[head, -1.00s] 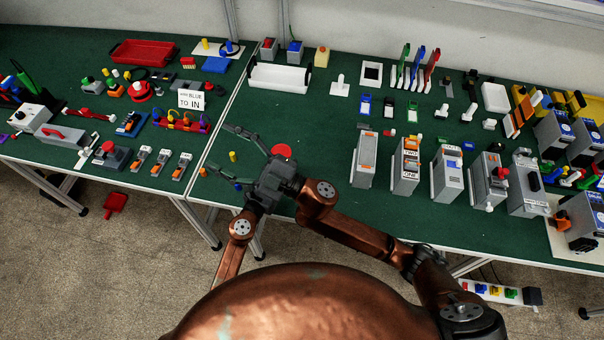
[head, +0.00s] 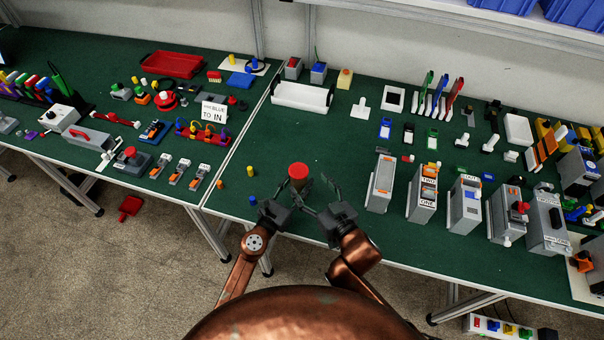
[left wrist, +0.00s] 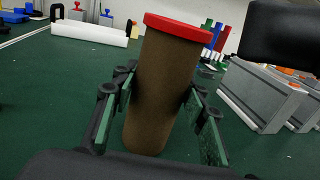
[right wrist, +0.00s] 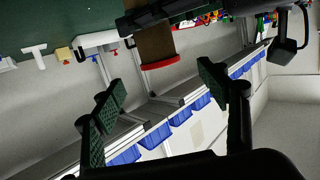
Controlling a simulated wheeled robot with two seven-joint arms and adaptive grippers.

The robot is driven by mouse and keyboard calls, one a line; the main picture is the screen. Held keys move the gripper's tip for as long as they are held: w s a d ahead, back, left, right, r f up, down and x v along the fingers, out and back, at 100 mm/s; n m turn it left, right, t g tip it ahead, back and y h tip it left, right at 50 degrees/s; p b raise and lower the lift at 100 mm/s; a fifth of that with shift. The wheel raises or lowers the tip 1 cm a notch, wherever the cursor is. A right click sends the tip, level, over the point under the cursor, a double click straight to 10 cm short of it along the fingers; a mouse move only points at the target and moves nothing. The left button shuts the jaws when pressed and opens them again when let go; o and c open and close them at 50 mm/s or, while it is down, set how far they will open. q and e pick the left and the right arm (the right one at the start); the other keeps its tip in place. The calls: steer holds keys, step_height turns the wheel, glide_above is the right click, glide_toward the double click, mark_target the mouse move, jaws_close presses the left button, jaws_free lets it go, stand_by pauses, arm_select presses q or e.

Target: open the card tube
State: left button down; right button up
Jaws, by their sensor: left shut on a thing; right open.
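The card tube is a brown cylinder (left wrist: 160,85) with a red cap (head: 298,171) on its top end. My left gripper (head: 287,190) is shut on the tube's body at the near edge of the green table. In the left wrist view the tube stands between the two fingers, nearly upright, with the cap (left wrist: 178,27) above them. My right gripper (head: 322,186) is open and empty, just right of the tube. The right wrist view is upside down; there the cap (right wrist: 161,63) lies beyond and between the open fingers (right wrist: 162,88), apart from them.
Grey boxes (head: 380,183) stand in a row to the right. A white holder (head: 301,96) is behind. Small yellow (head: 250,171) and blue (head: 253,200) pieces lie left of the tube.

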mark_target(299, 170)
steer(key=x, duration=0.8)
steer(key=shift+c, duration=0.4)
steer(key=c, duration=1.3)
steer(key=shift+r, duration=0.1)
steer(key=shift+c, duration=0.2)
steer(key=shift+r, duration=0.15)
steer(key=shift+r, duration=0.95)
